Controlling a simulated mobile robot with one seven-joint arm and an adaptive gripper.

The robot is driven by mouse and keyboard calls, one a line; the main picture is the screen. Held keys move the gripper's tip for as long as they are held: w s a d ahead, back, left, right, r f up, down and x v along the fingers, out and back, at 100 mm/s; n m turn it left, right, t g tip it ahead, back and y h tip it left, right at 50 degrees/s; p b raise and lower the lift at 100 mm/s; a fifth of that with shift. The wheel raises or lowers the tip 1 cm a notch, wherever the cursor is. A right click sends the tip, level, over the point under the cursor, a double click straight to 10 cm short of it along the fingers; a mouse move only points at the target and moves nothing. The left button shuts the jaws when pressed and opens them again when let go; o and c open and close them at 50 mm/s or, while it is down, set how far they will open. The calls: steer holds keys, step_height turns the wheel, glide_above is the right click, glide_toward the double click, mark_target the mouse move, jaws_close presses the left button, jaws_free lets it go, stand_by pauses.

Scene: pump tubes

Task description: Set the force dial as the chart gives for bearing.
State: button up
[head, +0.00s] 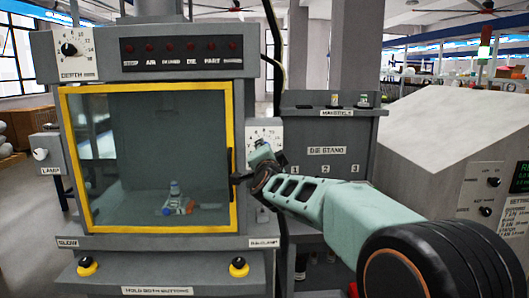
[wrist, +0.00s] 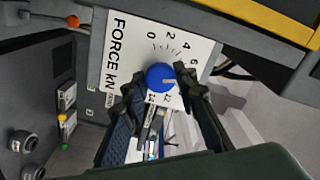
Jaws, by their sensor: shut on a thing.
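The force dial is a blue knob (wrist: 160,77) on a white plate (wrist: 124,57) marked FORCE kN, with 0, 2, 4 and 6 legible and 12 and 14 lower down. A pale mark on the knob points right in the wrist view, towards the side near my finger; the figure it meets is hidden. My gripper (wrist: 157,82) is shut on the knob, one finger on each side. A settings chart (head: 504,222) is at the far right, cut off and too small to read surely.
The press has a yellow-framed window (head: 233,160) with a part inside, a depth dial (head: 69,49) and a lamp knob (head: 40,154). Two yellow-and-black buttons (head: 238,267) (head: 87,266) are at its front. A die stand (head: 325,150) is behind my arm.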

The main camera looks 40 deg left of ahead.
steer(key=o, duration=1.2)
steer(key=shift+s+d, duration=0.1)
steer(key=v, duration=1.1)
steer(key=shift+s+d+r, duration=0.1)
steer(key=shift+s+d, duration=0.15)
